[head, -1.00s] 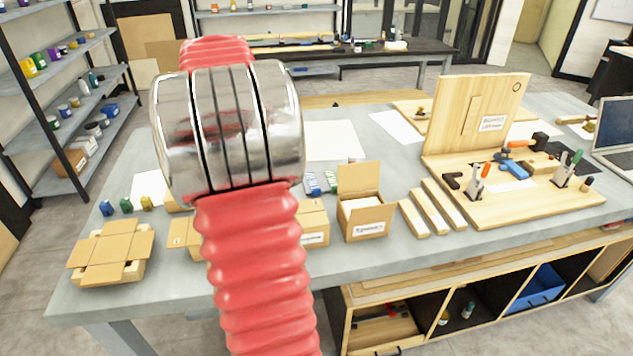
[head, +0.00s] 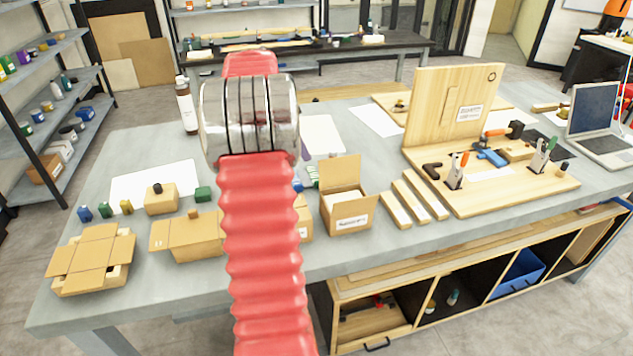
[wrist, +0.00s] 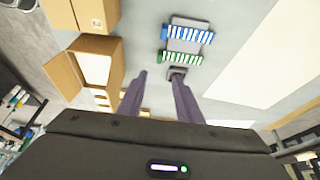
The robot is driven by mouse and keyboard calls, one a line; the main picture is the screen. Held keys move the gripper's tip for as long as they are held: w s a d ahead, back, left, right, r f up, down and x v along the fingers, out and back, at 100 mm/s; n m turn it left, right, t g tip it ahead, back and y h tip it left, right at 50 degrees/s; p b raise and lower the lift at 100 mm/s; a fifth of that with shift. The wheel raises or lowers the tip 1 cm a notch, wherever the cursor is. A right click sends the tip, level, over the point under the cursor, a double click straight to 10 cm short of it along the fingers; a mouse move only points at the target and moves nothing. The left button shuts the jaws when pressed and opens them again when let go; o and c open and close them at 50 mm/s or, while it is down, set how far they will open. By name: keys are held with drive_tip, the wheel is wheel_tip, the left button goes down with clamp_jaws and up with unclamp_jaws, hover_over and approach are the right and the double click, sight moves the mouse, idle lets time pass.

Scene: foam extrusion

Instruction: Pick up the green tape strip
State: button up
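In the head view the green strip (head: 313,177) shows partly, left of the open cardboard box. My red arm hides most of the gripper there; one purple finger shows beside the wrist.
An open cardboard box (head: 347,209) stands close to the strips, with wooden bars (head: 411,201) right of it. More boxes (head: 92,260) stand at the left. White paper sheets (head: 322,134) lie on the table behind.

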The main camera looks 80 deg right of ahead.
hover_over(317, 181)
drive_tip(key=w, duration=0.2)
drive_tip(key=f, duration=0.4)
drive_tip(key=a+f, duration=0.1)
drive_tip(key=f, duration=0.2)
drive_tip(key=shift+s, duration=0.25)
drive_tip(key=shift+x, duration=2.6)
drive_tip(key=shift+w+a, duration=0.1)
drive_tip(key=shift+a, duration=0.05)
drive_tip(key=shift+c, duration=0.3)
clamp_jaws()
